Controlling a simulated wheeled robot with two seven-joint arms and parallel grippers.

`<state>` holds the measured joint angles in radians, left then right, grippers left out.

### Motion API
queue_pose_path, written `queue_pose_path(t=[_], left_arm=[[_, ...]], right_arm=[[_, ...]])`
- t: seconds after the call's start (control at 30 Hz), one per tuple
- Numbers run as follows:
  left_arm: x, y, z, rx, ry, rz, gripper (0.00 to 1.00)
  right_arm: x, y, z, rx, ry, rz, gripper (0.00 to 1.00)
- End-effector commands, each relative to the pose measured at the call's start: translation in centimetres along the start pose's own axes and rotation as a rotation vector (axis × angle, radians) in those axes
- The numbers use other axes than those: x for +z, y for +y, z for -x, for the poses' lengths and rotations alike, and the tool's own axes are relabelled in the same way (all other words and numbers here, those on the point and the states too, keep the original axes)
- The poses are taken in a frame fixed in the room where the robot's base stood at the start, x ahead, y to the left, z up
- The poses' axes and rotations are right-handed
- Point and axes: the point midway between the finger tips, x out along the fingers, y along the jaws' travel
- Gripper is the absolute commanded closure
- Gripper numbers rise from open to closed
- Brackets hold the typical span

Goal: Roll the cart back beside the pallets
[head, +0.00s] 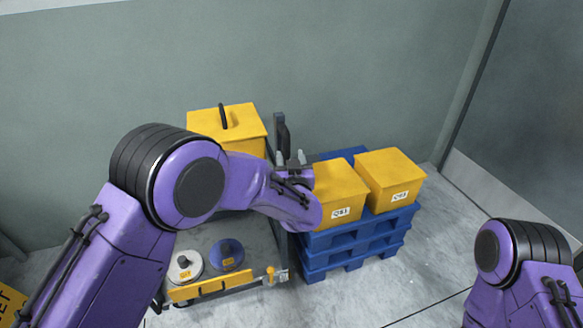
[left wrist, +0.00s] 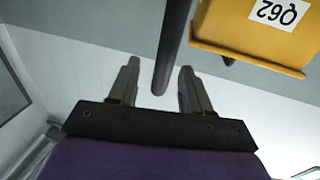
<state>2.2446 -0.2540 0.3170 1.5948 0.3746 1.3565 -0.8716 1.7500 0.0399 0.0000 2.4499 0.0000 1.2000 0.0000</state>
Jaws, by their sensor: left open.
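The cart (head: 222,290) stands left of the pallets, with a grey deck and a yellow front edge. Its dark upright handle post (head: 280,130) rises at the right side. The blue pallets (head: 345,245) are stacked by the wall. My left gripper (head: 291,158) is open at the handle post, and my forearm hides part of the cart. In the left wrist view a dark bar (left wrist: 170,50), which looks like part of the cart's handle, lies between the spread fingers (left wrist: 157,90) without visible contact. Only part of my right arm shows; its gripper is out of view.
Two yellow boxes (head: 340,187) (head: 392,178) with labels sit on the pallets; a labelled yellow box also shows in the left wrist view (left wrist: 235,38). A yellow box with a black handle (head: 228,130) and two spools (head: 186,267) (head: 227,254) are on the cart. Floor right of the pallets is clear.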

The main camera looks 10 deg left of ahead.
Motion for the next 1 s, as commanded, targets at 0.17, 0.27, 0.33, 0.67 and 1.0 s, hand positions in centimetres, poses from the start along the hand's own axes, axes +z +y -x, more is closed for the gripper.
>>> queue_pose_path(t=[0.17, 0.27, 0.33, 0.67, 1.0], left_arm=[[0.1, 0.0, 4.0, 0.001, 0.001, -0.003, 0.51], [0.0, 0.0, 5.3, 0.001, 0.001, -0.001, 0.51], [0.1, -0.1, 5.8, 0.000, 0.001, -0.001, 0.51], [0.1, -0.1, 5.9, -0.001, 0.000, -0.001, 0.51], [8.2, -4.5, 8.4, 0.082, -0.210, 0.193, 0.51]], right_arm=[[0.2, 0.0, -0.4, 0.000, 0.000, 0.000, 0.57], [0.2, 0.0, -0.5, 0.000, 0.000, 0.000, 0.57], [0.2, 0.0, -0.5, 0.000, 0.000, 0.000, 0.57], [0.2, 0.0, -0.5, 0.000, 0.000, 0.000, 0.57], [0.2, 0.0, -0.5, 0.000, 0.000, 0.000, 0.57]])
